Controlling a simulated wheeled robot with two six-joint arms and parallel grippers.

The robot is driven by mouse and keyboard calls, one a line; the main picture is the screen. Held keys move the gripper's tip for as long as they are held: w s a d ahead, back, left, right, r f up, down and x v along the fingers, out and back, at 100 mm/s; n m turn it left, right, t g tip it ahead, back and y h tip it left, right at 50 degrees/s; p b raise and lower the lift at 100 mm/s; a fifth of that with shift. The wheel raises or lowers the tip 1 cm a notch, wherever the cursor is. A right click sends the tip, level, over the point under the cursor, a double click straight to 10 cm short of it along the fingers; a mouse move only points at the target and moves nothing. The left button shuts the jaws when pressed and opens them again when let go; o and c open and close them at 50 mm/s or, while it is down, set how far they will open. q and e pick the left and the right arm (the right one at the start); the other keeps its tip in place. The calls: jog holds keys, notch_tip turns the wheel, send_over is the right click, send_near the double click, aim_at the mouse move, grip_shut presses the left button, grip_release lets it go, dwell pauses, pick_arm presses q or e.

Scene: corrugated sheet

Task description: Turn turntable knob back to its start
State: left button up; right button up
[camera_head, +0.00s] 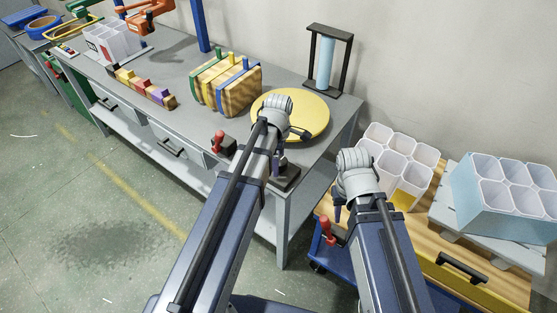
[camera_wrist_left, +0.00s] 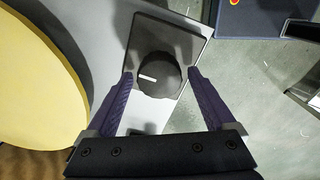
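The yellow turntable disc (camera_head: 314,112) lies on the grey workbench, and its edge also fills the left of the left wrist view (camera_wrist_left: 28,85). The dark round knob (camera_wrist_left: 165,84) sits on a dark square base (camera_wrist_left: 180,42) beside the disc; its white mark points left in that view. In the head view my left arm hides the knob, and part of the base (camera_head: 290,180) shows. My left gripper (camera_wrist_left: 160,75) is open, with one purple finger on each side of the knob; I cannot tell whether they touch it. My right gripper (camera_head: 338,206) hangs beside the bench; its opening is unclear.
A striped wooden block with clamps (camera_head: 227,84) and a black frame with a blue cylinder (camera_head: 327,62) stand near the disc. A red-handled clamp (camera_head: 217,143) is at the bench's front edge. White multi-cell containers (camera_head: 400,155) sit on a wooden-topped cart at the right.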

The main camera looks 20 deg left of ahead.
pick_arm(q)
jog(key=shift+o, duration=0.2)
notch_tip(320, 180, up, 8)
jog(key=p, duration=0.8)
jog(key=shift+f, duration=0.1)
jog(key=s+d+m, duration=0.5)
jog(key=s+m, duration=0.2)
jog(key=m, duration=0.4)
jog(key=s+d+m+y, duration=0.1)
jog(key=s+d+m, duration=0.5)
jog(key=m, duration=0.5)
jog(key=shift+s+m, duration=0.3)
jog(key=shift+s, duration=0.2)
